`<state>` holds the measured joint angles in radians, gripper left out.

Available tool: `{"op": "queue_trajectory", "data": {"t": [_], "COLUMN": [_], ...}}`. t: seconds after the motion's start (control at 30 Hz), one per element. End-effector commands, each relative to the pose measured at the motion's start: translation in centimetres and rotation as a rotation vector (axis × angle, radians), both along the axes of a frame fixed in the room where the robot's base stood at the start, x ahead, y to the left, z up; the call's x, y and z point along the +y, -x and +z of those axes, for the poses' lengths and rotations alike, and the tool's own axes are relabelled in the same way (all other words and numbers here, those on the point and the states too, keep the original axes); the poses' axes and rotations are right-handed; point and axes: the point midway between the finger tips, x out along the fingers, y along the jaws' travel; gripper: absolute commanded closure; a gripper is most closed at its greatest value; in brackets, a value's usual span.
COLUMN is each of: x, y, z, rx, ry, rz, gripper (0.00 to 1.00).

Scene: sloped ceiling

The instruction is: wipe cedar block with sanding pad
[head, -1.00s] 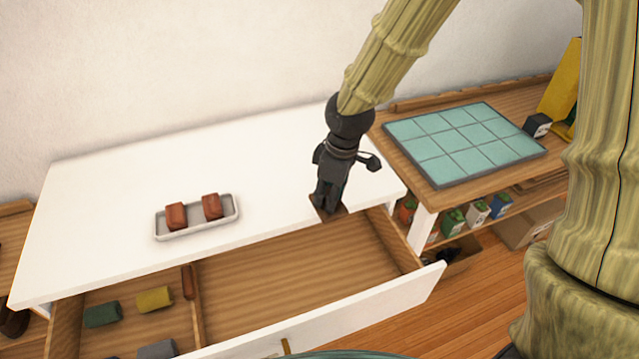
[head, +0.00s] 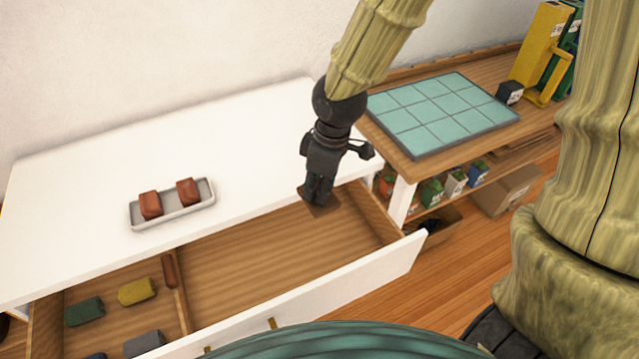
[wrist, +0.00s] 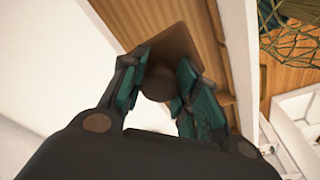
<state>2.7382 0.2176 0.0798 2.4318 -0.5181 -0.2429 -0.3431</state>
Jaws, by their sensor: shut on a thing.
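My gripper (head: 319,190) is shut on a brown, flat, square piece with a round knob, which I take to be the sanding pad (head: 318,206). In the wrist view the knob sits between the teal-padded fingers and the brown plate (wrist: 180,45) extends beyond them. The pad is at the cabinet's front edge, over the back of the open drawer; I cannot tell whether it touches anything. Two reddish-brown blocks (head: 150,204) (head: 187,191) lie in a white tray (head: 172,219) to the left. Which block is the cedar block I cannot tell for sure.
The white cabinet top (head: 240,140) is mostly clear. The drawer (head: 290,262) stands open; its left compartment holds a green block (head: 84,311), a yellow block (head: 137,291) and a grey block (head: 144,343). A teal tiled mat (head: 440,115) lies on the wooden bench at right.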

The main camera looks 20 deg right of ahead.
Motion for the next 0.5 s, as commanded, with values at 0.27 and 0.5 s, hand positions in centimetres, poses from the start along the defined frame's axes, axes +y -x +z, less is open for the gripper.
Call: {"op": "queue_trajectory", "data": {"t": [0.27, 0.5], "x": [1.3, 5.4], "y": [-2.5, -7.5], "z": [1.9, 4.5], "rx": [0.0, 0.001], "ry": [0.002, 0.0], "rz": [-0.003, -0.009], "gripper": [0.88, 0.88]}}
